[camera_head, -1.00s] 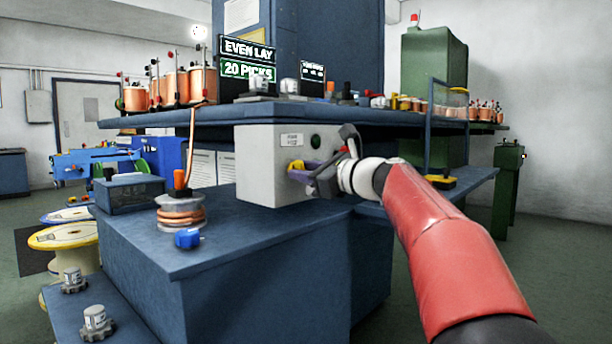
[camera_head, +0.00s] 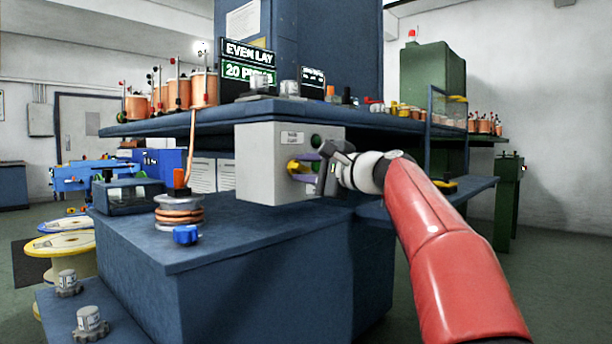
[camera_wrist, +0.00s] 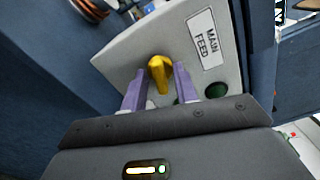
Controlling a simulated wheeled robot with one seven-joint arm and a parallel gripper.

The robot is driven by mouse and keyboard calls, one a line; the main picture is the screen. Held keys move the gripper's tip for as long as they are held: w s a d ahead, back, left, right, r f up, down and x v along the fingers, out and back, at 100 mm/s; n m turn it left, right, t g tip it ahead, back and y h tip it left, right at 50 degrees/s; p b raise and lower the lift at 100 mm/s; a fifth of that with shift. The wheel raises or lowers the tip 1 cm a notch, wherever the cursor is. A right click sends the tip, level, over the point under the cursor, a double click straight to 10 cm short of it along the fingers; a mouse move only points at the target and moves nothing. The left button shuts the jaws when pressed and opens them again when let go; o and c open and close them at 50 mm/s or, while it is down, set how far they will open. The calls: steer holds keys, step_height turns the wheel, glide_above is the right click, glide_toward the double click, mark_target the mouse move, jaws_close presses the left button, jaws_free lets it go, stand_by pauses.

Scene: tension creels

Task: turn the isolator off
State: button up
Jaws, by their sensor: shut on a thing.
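The isolator is a pale grey box (camera_head: 262,172) under the shelf edge in the head view, with a yellow handle (camera_head: 294,167) on its front face. The wrist view shows the yellow handle (camera_wrist: 160,72) close up, beside a label (camera_wrist: 205,38) reading MAIN FEED. My gripper (camera_head: 306,170) is at the front face, its purple fingers (camera_wrist: 160,82) on either side of the handle and shut on it. The lower part of the handle is hidden by my gripper. A dark green round part (camera_head: 316,141) sits on the same face.
The blue shelf (camera_head: 350,117) overhangs the box, with copper spools (camera_head: 178,92) and small parts on it. A green cabinet (camera_head: 433,75) stands behind.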

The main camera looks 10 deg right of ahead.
steer(key=shift+f+n+b, duration=0.15)
steer(key=shift+n+b, duration=0.25)
steer(key=shift+n, duration=0.8)
steer(key=o, duration=0.6)
steer(key=b+v, duration=0.1)
steer(key=v, duration=0.7)
